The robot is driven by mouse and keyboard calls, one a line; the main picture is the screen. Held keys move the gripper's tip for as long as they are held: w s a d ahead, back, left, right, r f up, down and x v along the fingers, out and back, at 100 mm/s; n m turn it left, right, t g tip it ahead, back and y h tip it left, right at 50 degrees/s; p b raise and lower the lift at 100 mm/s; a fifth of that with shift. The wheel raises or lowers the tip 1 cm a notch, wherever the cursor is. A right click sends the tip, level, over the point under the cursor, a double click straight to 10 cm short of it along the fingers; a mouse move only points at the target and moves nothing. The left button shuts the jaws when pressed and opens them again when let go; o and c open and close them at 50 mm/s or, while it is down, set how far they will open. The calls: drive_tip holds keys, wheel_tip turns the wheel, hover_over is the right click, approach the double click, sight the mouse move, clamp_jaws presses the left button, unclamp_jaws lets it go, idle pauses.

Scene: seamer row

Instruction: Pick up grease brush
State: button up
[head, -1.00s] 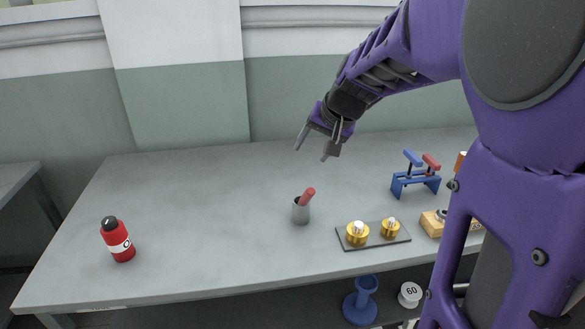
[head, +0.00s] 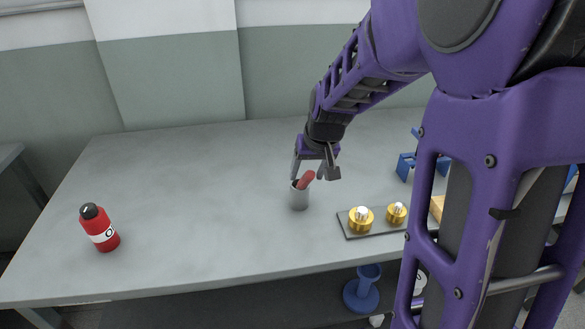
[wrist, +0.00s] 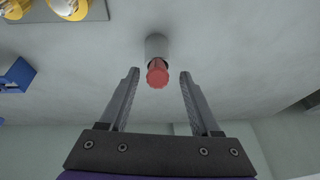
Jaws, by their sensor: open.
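The grease brush (head: 306,179) shows as a red handle leaning up out of a small grey cup (head: 299,199) on the table. Its lower end is hidden inside the cup. In the wrist view the red handle end (wrist: 157,74) points toward the camera, with the grey cup (wrist: 157,45) behind it. My gripper (head: 312,178) is open, right above the cup in the head view. In the wrist view its two fingers (wrist: 158,80) stand on either side of the handle line, with gaps on both sides and no contact visible.
On the grey table (head: 190,235), a dark plate (head: 378,231) with brass pieces lies right of the cup. A blue stand (head: 405,167) is partly hidden behind my arm. A red bottle (head: 99,228) stands far left. The table between bottle and cup is clear.

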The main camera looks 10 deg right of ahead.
sight(302, 189)
drive_tip(key=b+x, duration=0.3)
drive_tip(key=x, duration=0.4)
drive_tip(key=shift+d, duration=0.15)
drive_tip(key=shift+r, duration=0.15)
clamp_jaws()
